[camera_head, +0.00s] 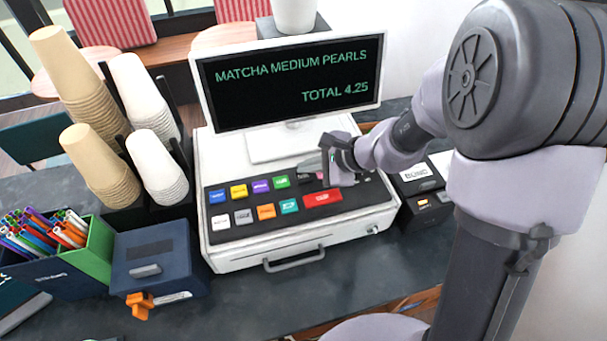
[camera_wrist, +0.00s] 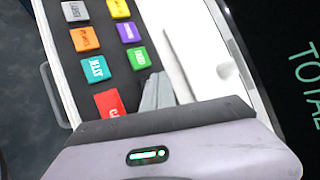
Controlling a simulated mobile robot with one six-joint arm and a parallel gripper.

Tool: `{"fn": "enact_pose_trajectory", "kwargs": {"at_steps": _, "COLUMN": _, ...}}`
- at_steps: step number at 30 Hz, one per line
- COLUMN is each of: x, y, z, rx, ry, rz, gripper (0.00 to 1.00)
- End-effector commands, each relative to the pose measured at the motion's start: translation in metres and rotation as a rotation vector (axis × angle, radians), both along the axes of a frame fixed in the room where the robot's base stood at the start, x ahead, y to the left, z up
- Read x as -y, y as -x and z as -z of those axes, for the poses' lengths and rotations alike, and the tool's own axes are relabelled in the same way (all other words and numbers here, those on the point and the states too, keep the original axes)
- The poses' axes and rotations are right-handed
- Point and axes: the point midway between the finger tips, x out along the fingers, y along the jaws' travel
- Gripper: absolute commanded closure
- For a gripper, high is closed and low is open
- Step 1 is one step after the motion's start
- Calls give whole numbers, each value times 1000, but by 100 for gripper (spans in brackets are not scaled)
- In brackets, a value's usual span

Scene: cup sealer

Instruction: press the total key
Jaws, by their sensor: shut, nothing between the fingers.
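The cash register (camera_head: 225,166) stands on the counter with a dark panel of coloured keys. Its screen (camera_head: 290,82) reads "MATCHA MEDIUM PEARLS" and "TOTAL 4.25". The wide red key (camera_head: 322,198) is at the right of the front row; it is partly covered in the wrist view (camera_wrist: 108,103). I cannot read any key clearly as total. My gripper (camera_head: 308,165) is shut and empty, over the right part of the back row, right of the green key (camera_head: 281,182). In the wrist view its fingers (camera_wrist: 158,92) show beside the green key (camera_wrist: 139,57). Keys beneath my gripper are partly hidden.
Stacked cups (camera_head: 160,165) in a black rack stand left of the register. A pen box (camera_head: 90,250) and a blue box (camera_head: 155,265) are in front of them. A small black device (camera_head: 428,205) is at the right. The counter in front is clear.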

Motion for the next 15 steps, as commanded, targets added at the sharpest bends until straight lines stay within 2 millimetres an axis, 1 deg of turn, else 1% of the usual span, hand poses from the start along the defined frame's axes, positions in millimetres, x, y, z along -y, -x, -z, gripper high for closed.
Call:
{"fn": "enact_pose_trajectory", "kwargs": {"at_steps": 5, "x": 0, "y": 0, "z": -9, "rx": 0, "ry": 0, "rz": 0, "gripper": 100}}
{"fn": "enact_pose_trajectory", "kwargs": {"at_steps": 15, "x": 0, "y": 0, "z": -45, "rx": 1, "ry": 0, "rz": 0, "gripper": 100}}
